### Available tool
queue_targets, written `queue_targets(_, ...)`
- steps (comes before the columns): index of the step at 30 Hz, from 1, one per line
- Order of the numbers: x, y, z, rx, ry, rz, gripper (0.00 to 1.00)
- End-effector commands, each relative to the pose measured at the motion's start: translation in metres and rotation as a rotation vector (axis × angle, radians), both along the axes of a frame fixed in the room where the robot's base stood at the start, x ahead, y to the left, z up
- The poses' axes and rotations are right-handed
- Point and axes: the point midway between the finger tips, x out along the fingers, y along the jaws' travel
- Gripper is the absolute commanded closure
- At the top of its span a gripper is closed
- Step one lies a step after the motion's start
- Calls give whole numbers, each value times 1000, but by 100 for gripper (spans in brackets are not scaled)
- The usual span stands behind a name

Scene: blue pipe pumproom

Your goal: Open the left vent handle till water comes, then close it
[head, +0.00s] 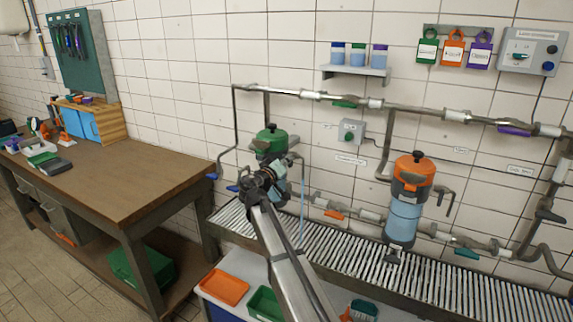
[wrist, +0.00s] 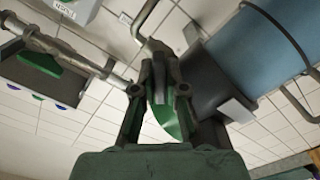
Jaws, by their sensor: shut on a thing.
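The left filter housing has a green lid (head: 272,140) and stands behind my gripper, which partly covers its body. In the wrist view its blue body (wrist: 262,40) and dark collar lie at upper right. My gripper (head: 270,178) is in front of this housing. In the wrist view my gripper (wrist: 160,95) is shut on a small grey and green part, which I take to be the left vent handle (wrist: 159,72); the fingers hide much of it. A thin pale-blue vertical streak (head: 302,210), looking like water, falls right of my gripper toward the grating.
A slatted drain grating (head: 450,285) runs beneath the pipes. An orange-lidded housing (head: 413,172) stands to the right. A wooden workbench (head: 110,190) is at left. Orange (head: 224,287) and green trays sit below the grating. Tags (head: 453,48) and a control box hang on the wall.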

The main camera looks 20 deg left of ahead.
Motion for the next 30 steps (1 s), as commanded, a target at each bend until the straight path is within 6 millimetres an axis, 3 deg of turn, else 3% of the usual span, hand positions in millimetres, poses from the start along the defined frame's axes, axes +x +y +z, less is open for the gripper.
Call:
queue_targets(3,0,0,1,1,-1,1,100)
queue_targets(6,0,0,1,1,-1,1,64)
queue_targets(19,-7,1,0,2,0,1,64)
queue_targets(30,-70,6,0,2,0,2,64)
